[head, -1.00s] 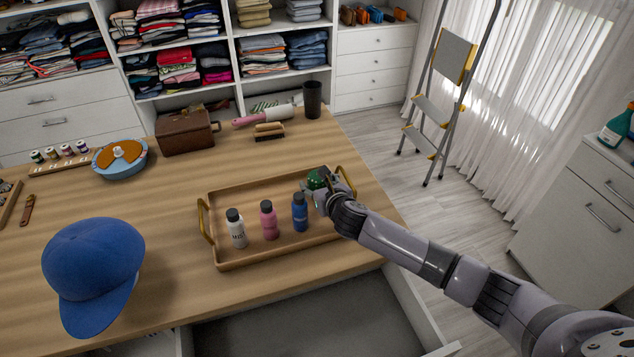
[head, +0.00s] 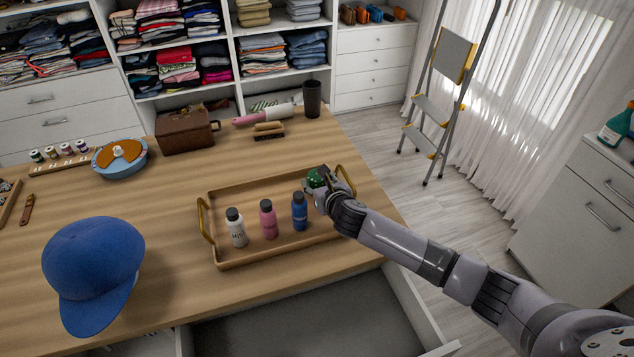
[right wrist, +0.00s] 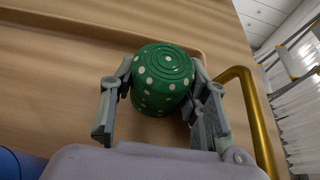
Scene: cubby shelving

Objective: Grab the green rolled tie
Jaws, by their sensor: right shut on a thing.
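The green rolled tie (right wrist: 162,78), with white dots and a spiral end, stands in the tray at its back right corner. It shows as a small green patch in the head view (head: 317,178). My right gripper (right wrist: 165,95) is shut on it, with one finger against each side. In the head view my right gripper (head: 322,189) partly hides the tie. My left gripper is not in view.
The wooden tray (head: 234,190) has gold handles (head: 204,221) and holds a white bottle (head: 236,228), a pink bottle (head: 268,219) and a blue bottle (head: 300,212). A blue cap (head: 90,262) lies at the left. Clear tabletop lies behind the tray.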

